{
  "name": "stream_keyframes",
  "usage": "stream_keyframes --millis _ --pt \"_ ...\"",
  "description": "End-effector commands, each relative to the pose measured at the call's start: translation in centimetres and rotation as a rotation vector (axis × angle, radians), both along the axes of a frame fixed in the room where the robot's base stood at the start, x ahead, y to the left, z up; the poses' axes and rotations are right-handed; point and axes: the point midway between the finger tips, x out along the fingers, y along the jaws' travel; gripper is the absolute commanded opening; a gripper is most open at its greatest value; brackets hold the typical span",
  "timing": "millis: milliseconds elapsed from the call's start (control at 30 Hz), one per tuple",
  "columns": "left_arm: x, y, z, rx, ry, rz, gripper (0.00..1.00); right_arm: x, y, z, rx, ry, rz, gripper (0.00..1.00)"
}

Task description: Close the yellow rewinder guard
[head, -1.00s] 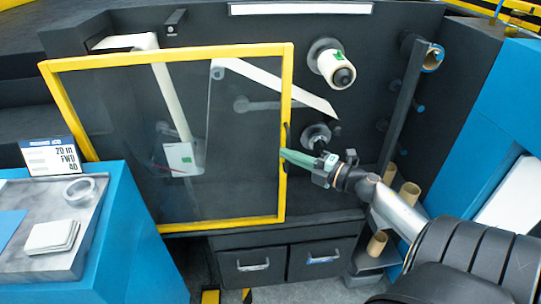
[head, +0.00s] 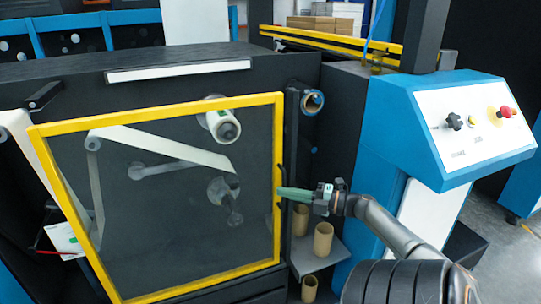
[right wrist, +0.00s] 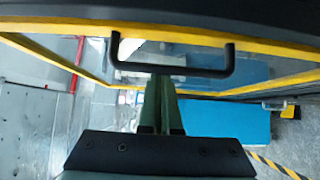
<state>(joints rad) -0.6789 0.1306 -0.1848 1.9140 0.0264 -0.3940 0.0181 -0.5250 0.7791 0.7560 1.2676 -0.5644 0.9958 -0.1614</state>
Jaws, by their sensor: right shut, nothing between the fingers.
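The yellow-framed clear guard (head: 155,114) spans the front of the dark rewinder panel in the head view. Its right edge is close to the upright post, and its left side swings out nearer to me. A black handle (right wrist: 228,62) on the yellow frame shows in the right wrist view. My right gripper (head: 281,193) is at the guard's right edge by the handle. It also shows in the right wrist view (right wrist: 160,80), shut and empty, its fingertips at the handle bar. I cannot tell whether they touch. My left gripper is not in view.
A white roll (head: 222,127) and a pale web (head: 165,147) are at the panel, seen around and through the guard. Cardboard cores (head: 323,240) stand on a shelf at right. A blue control console (head: 412,115) with a red button stands further right.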

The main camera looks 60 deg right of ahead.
Motion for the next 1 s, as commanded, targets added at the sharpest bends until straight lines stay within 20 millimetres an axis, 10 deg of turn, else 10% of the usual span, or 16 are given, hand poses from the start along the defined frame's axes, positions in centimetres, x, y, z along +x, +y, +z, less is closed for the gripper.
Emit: stream_keyframes --millis 1000 --pt "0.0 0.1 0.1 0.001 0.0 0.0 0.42 -0.4 -1.4 0.1 0.001 0.0 -0.003 0.0"
